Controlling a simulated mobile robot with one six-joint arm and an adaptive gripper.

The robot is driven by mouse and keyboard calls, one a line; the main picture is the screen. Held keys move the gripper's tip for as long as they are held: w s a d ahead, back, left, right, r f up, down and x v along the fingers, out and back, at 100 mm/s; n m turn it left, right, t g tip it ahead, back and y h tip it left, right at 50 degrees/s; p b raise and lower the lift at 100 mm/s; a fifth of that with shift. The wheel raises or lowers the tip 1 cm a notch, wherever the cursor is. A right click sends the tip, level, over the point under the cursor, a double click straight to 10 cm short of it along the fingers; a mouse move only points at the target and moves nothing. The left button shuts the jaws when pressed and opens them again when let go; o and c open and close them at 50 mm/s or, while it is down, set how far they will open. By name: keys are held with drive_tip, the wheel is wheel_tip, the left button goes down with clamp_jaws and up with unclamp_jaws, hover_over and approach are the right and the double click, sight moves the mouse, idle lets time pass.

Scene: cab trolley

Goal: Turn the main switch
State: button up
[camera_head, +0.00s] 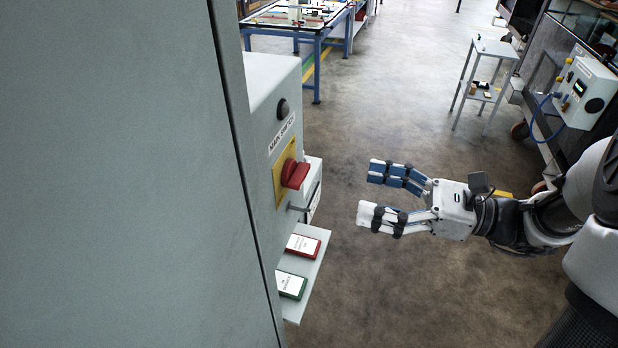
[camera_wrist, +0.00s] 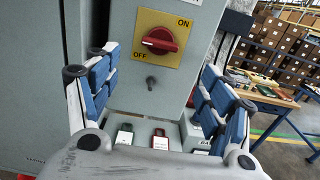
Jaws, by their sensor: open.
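The main switch is a red rotary knob (camera_head: 295,174) on a yellow plate (camera_head: 279,181), mounted on the side of a grey cabinet box below a "MAIN SWITCH" label (camera_head: 281,133). In the wrist view the red knob (camera_wrist: 160,41) sits on the plate marked ON at upper right and OFF at lower left. My gripper (camera_head: 368,194) is open and empty, to the right of the knob and apart from it, with its fingers toward the cabinet. In the wrist view my blue-padded fingers (camera_wrist: 158,95) stand either side, with the knob between and beyond them.
A small shelf (camera_head: 312,272) below the switch carries a red tag (camera_head: 303,245) and a green tag (camera_head: 291,285). A dark keyhole-like peg (camera_wrist: 151,82) sits under the plate. A small side table (camera_head: 488,85) and blue-framed table (camera_head: 316,45) stand farther back. Open floor lies between.

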sight(306, 176)
drive_tip(key=b+x, duration=0.1)
drive_tip(key=x, duration=1)
drive_tip(key=shift+w+a+b, duration=0.15)
drive_tip(key=shift+a+b, duration=0.2)
drive_tip(key=shift+b, duration=0.05)
drive_tip(key=c, duration=1.1)
drive_tip(key=shift+o, duration=0.2)
